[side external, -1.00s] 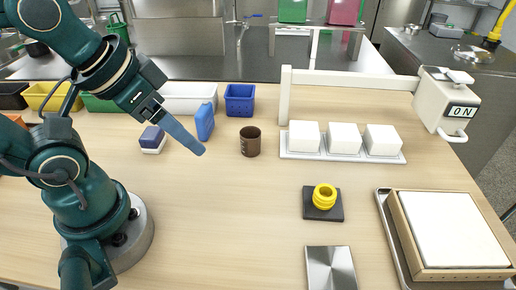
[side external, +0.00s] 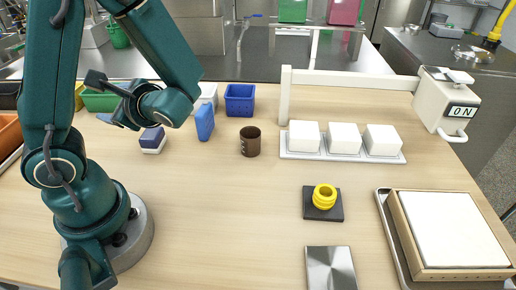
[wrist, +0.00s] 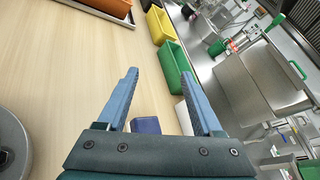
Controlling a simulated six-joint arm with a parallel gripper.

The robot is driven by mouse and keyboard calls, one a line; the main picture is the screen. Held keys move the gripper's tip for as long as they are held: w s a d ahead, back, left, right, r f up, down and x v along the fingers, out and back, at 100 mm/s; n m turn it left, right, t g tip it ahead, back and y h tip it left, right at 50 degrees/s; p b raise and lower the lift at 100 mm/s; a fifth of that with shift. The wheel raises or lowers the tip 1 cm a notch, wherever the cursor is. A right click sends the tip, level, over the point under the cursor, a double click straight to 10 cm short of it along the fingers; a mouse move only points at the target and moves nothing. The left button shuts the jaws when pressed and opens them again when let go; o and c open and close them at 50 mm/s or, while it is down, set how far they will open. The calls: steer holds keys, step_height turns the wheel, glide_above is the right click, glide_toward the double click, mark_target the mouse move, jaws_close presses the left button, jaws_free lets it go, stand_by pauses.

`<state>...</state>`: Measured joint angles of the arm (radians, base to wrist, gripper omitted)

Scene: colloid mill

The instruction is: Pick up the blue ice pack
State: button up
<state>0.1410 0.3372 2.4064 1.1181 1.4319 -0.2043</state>
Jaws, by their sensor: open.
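The blue ice pack (side external: 205,122) is an upright bright blue slab on the wooden table in the side view, just in front of a white bin. I cannot make it out in the wrist view. My gripper (wrist: 160,73) is open with nothing between its two blue fingers. In the side view my gripper is left of the ice pack, apart from it and partly hidden by my wrist. A navy-and-white block (side external: 152,140) stands between them on the table; its navy top (wrist: 146,125) shows beyond the gripper base in the wrist view.
A white bin (side external: 209,92), a blue bin (side external: 239,91) and a green bin (side external: 103,103) line the back edge. A brown cup (side external: 250,141) stands right of the ice pack. An orange tray (side external: 9,138) is far left.

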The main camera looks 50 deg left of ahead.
steer(key=w+a+r+m+t+y, duration=0.1)
steer(key=w+a+m+t+y, duration=0.1)
steer(key=w+m+t+y, duration=0.15)
steer(key=m+t+h, duration=0.6)
steer(key=m+t, duration=0.8)
steer(key=m, duration=0.2)
glide_toward(208, 101)
steer(key=shift+g, duration=0.25)
steer(key=x, duration=0.5)
steer(key=shift+s+r, duration=0.1)
steer(key=shift+x, duration=2.5)
jaws_close()
